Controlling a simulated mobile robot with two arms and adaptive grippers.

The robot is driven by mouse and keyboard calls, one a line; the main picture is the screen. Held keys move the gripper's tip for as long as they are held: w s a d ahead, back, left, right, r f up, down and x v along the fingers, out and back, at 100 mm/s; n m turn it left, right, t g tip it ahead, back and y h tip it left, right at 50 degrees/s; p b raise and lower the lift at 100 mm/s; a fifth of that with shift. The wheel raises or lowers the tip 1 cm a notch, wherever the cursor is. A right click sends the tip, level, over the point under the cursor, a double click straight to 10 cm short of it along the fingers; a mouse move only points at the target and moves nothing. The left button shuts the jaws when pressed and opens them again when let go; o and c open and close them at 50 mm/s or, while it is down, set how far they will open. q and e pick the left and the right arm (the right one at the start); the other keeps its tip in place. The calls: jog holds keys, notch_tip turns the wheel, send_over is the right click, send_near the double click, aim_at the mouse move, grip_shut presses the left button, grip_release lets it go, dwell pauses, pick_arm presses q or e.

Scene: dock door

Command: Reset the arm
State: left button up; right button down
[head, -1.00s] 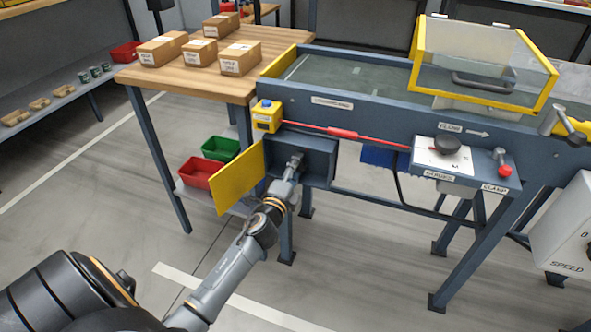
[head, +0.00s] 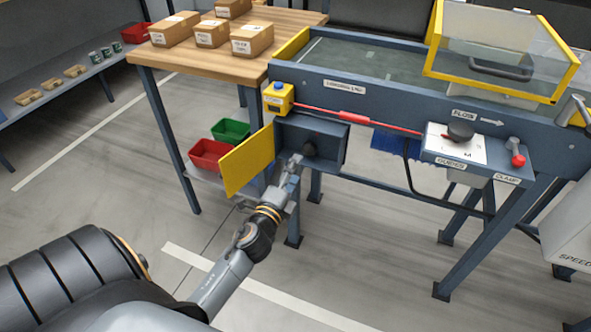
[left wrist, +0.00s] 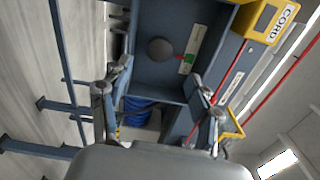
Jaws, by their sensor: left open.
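My left gripper (head: 293,165) is open and empty, just outside the front of a dark blue-grey open box (head: 335,150) under the conveyor's end. A dark round knob (head: 310,150) sits inside the box, apart from the fingers in the head view. In the left wrist view the knob (left wrist: 160,49) lies ahead, between and beyond the spread fingers (left wrist: 163,85). A small label with green and red marks (left wrist: 188,56) is beside it. The box's yellow door (head: 248,163) stands open to the left. My right gripper is not in view.
A yellow cord switch (head: 278,98) and red cord (head: 350,116) run above the box. A wooden table (head: 200,60) with cartons and red (head: 208,154) and green (head: 231,130) bins are left. Floor in front is clear.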

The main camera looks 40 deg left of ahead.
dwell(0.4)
